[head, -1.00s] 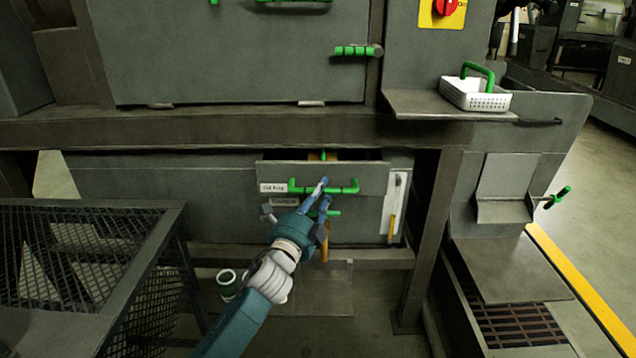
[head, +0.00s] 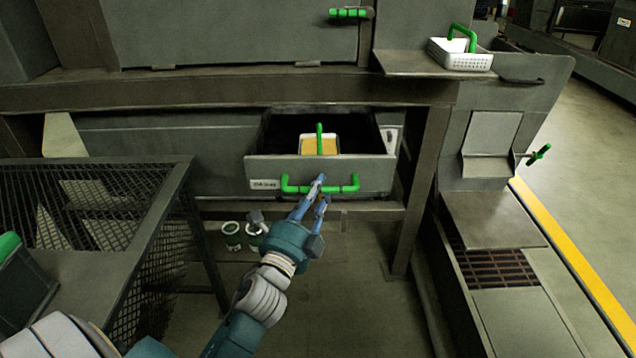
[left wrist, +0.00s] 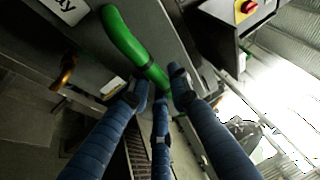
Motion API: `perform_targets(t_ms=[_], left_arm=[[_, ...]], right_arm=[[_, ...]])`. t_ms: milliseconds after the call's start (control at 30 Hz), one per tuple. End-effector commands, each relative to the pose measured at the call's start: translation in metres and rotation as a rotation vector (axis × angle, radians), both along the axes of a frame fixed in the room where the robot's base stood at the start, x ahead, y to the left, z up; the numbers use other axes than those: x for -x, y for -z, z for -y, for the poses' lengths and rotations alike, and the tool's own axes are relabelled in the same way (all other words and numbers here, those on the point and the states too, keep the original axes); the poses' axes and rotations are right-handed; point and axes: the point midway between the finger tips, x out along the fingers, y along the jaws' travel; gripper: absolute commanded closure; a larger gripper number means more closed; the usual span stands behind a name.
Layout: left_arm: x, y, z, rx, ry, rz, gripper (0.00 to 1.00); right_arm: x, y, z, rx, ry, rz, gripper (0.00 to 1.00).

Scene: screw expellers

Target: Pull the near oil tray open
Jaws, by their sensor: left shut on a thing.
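The near oil tray (head: 225,172) is a grey drawer with a small white label, standing well out from the machine below the beam. Its green bar handle (head: 345,188) runs across the front and also shows in the left wrist view (left wrist: 124,38). Inside the open tray sits a small white pan (head: 305,140) with amber contents and a green grip. My right gripper is not in view.
A mesh-sided metal stand (head: 95,255) is at the left. Small cans (head: 232,236) stand on the floor below the tray. A machine leg (head: 420,195) rises at its right. A white basket (head: 462,58) rests on a ledge at upper right.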

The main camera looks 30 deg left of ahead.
Motion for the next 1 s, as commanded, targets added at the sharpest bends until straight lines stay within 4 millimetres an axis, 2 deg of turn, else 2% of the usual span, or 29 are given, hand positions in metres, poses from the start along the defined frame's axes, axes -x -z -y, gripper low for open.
perform_targets(t_ms=[367, 400, 500, 833, 1000], left_arm=[[0.002, 0.001, 0.001, 0.002, 0.001, -0.001, 1.0], [0.002, 0.001, 0.001, 0.002, 0.001, -0.001, 0.77], [0.002, 0.001, 0.001, 0.001, 0.001, -0.001, 0.61], [0.004, 0.001, 0.002, 0.001, 0.001, -0.001, 0.61], [0.026, 0.006, 0.005, 0.004, -0.001, -0.003, 0.61]], right_arm=[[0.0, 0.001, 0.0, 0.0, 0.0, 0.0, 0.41], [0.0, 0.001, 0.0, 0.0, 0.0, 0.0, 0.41], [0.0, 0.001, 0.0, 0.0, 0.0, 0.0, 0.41], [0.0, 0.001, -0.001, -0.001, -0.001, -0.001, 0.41], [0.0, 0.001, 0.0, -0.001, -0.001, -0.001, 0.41]])
